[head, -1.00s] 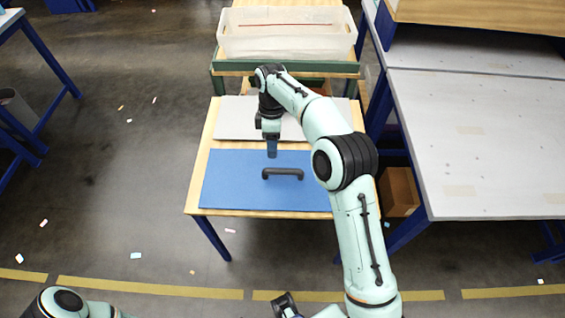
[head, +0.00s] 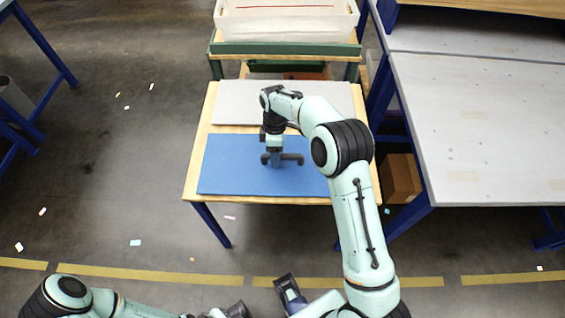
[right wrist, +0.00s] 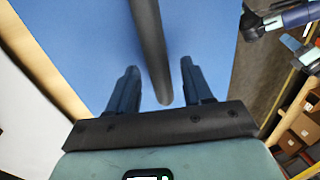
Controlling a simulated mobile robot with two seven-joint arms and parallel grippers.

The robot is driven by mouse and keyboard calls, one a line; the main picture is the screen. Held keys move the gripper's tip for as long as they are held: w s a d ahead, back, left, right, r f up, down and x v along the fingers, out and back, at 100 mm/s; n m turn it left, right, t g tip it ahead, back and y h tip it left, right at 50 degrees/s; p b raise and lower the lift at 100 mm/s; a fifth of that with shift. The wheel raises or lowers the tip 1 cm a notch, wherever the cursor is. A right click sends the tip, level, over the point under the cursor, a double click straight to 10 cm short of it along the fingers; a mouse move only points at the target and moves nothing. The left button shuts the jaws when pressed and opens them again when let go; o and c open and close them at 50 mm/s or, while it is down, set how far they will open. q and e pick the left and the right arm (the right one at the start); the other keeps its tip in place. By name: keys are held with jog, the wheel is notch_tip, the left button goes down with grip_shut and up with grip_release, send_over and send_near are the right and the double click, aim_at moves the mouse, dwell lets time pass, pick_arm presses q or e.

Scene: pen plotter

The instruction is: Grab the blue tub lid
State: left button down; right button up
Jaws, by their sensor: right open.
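The blue tub lid (head: 225,170) lies flat on the small wooden table and has a dark bar handle (head: 293,158) on top. In the right wrist view the handle (right wrist: 150,45) runs between the two open fingers (right wrist: 162,82), with a gap on each side. The blue lid (right wrist: 90,40) fills the area behind the fingers. My left arm shows at the bottom left of the head view; I cannot make out its jaws clearly.
A pale grey panel (head: 235,101) lies behind the lid on the same table (head: 197,150). A translucent tub (head: 285,25) stands farther back. A long grey workbench (head: 480,130) is on the right, with a cardboard box (head: 401,180) beneath it. Floor on the left is mostly clear.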

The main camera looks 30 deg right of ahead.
jog(key=shift+s+a+f, duration=0.1)
jog(key=shift+a+f, duration=0.05)
jog(key=shift+f, duration=0.5)
grip_shut()
jog(key=shift+r, duration=0.15)
